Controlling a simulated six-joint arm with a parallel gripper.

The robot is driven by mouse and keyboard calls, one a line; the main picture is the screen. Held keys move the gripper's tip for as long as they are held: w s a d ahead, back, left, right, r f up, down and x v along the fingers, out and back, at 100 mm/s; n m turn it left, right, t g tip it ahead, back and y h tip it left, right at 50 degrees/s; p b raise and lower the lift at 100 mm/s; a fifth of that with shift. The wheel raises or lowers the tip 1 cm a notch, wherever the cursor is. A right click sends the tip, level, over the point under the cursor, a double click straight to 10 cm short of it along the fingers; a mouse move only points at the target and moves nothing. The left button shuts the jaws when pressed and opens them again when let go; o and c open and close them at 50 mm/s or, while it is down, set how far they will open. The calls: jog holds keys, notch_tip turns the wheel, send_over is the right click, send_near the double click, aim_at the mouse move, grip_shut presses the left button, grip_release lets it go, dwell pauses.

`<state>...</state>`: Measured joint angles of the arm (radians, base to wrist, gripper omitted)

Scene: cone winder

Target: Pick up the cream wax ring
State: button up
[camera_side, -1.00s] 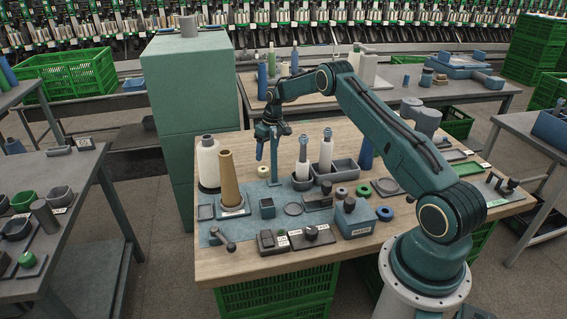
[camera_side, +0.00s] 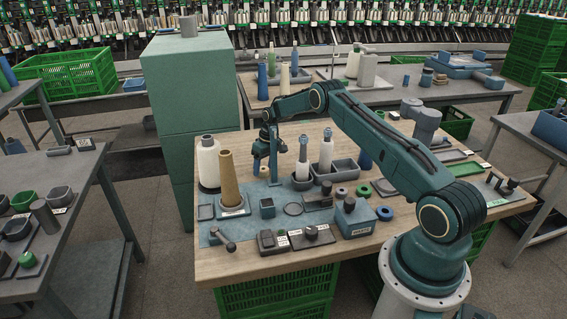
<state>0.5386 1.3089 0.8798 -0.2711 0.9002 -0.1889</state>
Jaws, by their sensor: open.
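My gripper (camera_side: 263,163) points down over the back of the blue-grey mat, left of the white bobbins, close to a thin upright post. It is open, and I see nothing held in it. I cannot clearly pick out the cream wax ring. The spot under my gripper is small and partly covered by the fingers.
A tan cone (camera_side: 229,180) stands on a small base at the left, with a white yarn cone (camera_side: 208,165) behind it. White bobbins (camera_side: 326,154) stand by grey trays right of my gripper. A blue-grey box (camera_side: 355,217) sits at the front right of the wooden table (camera_side: 225,268).

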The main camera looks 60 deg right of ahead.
jog(key=shift+f, duration=0.15)
dwell(0.3)
jog(key=c, duration=1)
jog(key=shift+c, duration=0.2)
